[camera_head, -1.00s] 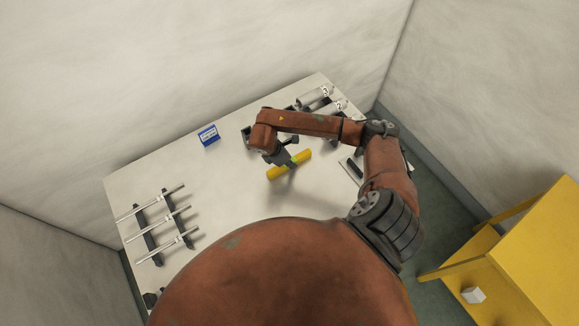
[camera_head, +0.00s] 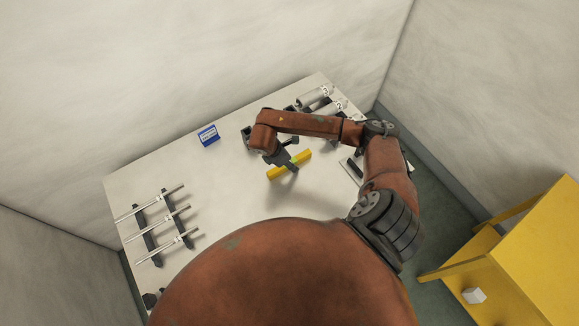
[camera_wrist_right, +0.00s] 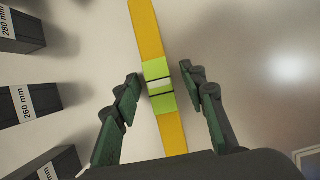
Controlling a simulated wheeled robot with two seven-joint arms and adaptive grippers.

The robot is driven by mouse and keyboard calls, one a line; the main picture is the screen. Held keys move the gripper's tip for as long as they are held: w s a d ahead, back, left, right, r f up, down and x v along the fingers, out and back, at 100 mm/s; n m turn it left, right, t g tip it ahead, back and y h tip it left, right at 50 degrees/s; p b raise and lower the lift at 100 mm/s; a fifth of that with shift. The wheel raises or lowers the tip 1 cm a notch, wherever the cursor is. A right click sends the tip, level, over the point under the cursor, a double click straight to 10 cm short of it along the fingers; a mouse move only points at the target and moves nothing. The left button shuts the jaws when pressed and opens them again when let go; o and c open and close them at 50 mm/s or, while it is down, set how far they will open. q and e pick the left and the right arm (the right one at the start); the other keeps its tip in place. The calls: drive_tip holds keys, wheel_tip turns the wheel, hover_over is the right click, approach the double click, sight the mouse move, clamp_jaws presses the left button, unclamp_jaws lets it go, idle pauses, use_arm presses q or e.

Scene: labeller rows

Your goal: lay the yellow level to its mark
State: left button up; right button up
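The yellow level (camera_head: 278,172) is a long bar with a green middle section, over the middle of the white table (camera_head: 235,200). It also shows in the wrist view (camera_wrist_right: 147,35), running between the two fingers. My right gripper (camera_wrist_right: 159,78) is open around the level's green middle, with a visible gap on each side. In the head view my right gripper (camera_head: 290,156) is over the level's middle and hides part of it. I cannot tell whether the level rests on the table. No mark for it is clearly recognisable. My left gripper is out of view.
Dark blocks labelled 280 mm (camera_wrist_right: 20,30) and 260 mm (camera_wrist_right: 25,103) stand left of the level in the wrist view. A rack with several rods (camera_head: 160,222) is at the table's left. A blue sign (camera_head: 208,135) stands at the back edge. A yellow stand (camera_head: 530,250) is right.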

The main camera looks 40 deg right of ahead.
drive_tip(key=v, duration=1.2)
